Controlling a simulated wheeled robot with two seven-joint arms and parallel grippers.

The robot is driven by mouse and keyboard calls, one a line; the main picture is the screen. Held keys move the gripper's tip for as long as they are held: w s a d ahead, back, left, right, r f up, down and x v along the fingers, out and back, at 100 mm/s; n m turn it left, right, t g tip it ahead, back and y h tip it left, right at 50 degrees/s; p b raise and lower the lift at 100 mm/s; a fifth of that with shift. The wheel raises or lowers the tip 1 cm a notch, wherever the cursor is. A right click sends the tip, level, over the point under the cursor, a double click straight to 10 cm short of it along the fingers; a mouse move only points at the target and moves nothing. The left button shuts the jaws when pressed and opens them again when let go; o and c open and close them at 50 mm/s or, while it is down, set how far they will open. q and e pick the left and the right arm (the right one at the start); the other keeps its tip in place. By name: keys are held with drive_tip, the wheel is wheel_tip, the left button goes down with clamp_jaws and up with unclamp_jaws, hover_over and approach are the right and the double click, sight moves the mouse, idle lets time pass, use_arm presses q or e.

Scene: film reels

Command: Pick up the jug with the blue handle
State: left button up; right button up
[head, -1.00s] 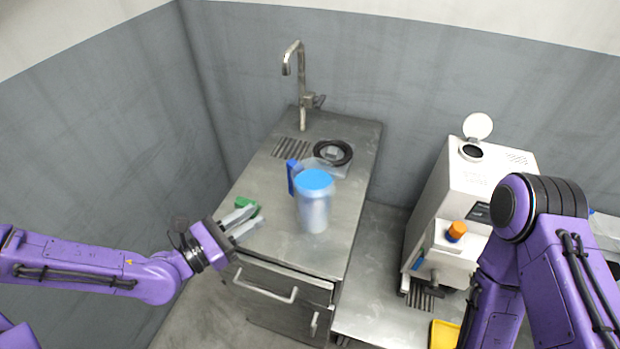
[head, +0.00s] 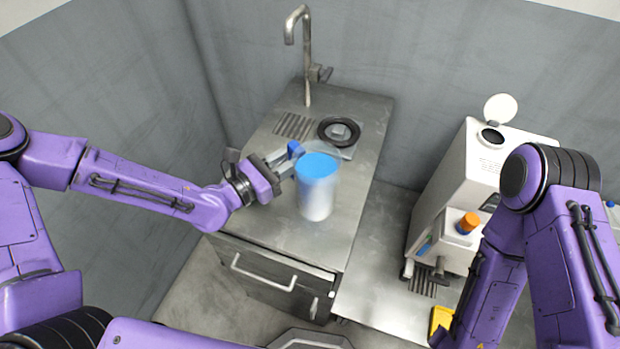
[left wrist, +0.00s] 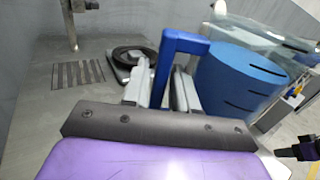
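The jug (head: 317,192) stands upright on the steel counter, with a clear body and a blue top. Its blue handle (head: 294,149) is on its left side and also shows in the left wrist view (left wrist: 180,42). My left gripper (head: 280,162) is at the handle. In the left wrist view the handle's upright bar lies between the two fingers (left wrist: 162,88), which stand apart with a small gap visible. The jug's blue part (left wrist: 240,80) is just right of the fingers. My right arm is at the right of the head view; its gripper is out of view.
A tap (head: 305,55) and drain slots (head: 294,126) are at the back of the counter (head: 262,226). A black ring (head: 325,137) lies behind the jug. A white machine (head: 460,180) with an orange cap (head: 468,222) stands to the right.

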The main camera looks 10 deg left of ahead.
use_arm(q)
drive_tip(key=shift+w+d, duration=0.45)
drive_tip(key=shift+a, duration=0.1)
clamp_jaws()
drive_tip(key=shift+r, duration=0.1)
drive_tip(key=shift+r, duration=0.1)
